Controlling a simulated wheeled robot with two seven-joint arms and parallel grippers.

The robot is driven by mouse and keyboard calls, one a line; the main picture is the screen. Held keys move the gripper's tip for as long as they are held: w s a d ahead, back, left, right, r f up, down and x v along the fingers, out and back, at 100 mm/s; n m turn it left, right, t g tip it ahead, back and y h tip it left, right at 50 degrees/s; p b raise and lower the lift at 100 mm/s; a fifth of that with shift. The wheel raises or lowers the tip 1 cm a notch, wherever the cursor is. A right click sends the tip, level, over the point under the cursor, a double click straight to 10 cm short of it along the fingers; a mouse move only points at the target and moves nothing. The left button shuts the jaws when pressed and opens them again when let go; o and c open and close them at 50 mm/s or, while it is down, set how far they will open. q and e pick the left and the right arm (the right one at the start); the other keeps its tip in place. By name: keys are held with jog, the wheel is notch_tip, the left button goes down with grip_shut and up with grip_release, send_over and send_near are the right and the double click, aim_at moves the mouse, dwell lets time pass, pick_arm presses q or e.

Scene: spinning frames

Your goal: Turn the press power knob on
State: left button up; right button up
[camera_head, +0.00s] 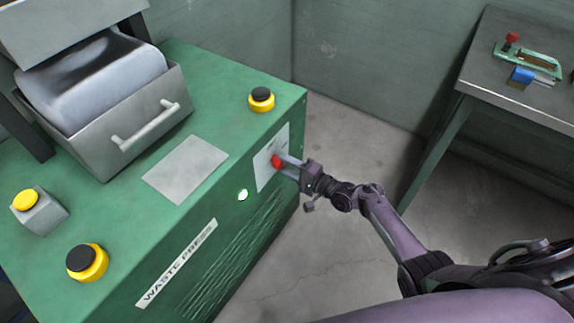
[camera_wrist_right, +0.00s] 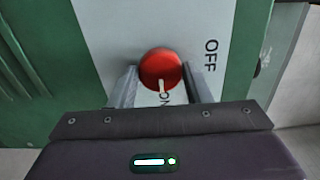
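The round red power knob (camera_head: 277,160) sits on a pale plate (camera_head: 267,171) on the side of the green waste press. In the right wrist view the red knob (camera_wrist_right: 160,70) has a white mark that points down at the word ON. The word OFF stands to its right. My right gripper (camera_head: 283,162) is at the knob, with one finger on each side of it. In the wrist view the fingers of the right gripper (camera_wrist_right: 160,80) appear to touch the knob's edges. My left gripper is not in view.
The green press top (camera_head: 225,90) carries yellow-and-black buttons (camera_head: 261,99) and a grey bin (camera_head: 120,110) with a handle. A metal table (camera_head: 490,70) stands at the right. Bare floor lies between.

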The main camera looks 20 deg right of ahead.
jog(key=o, duration=0.4)
pick_arm(q)
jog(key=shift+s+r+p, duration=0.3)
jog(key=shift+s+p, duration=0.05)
jog(key=shift+p, duration=0.1)
pick_arm(e)
jog(key=v, duration=0.7)
jog(key=shift+s+d, duration=0.25)
jog(key=shift+s, duration=0.1)
jog(key=shift+f, duration=0.1)
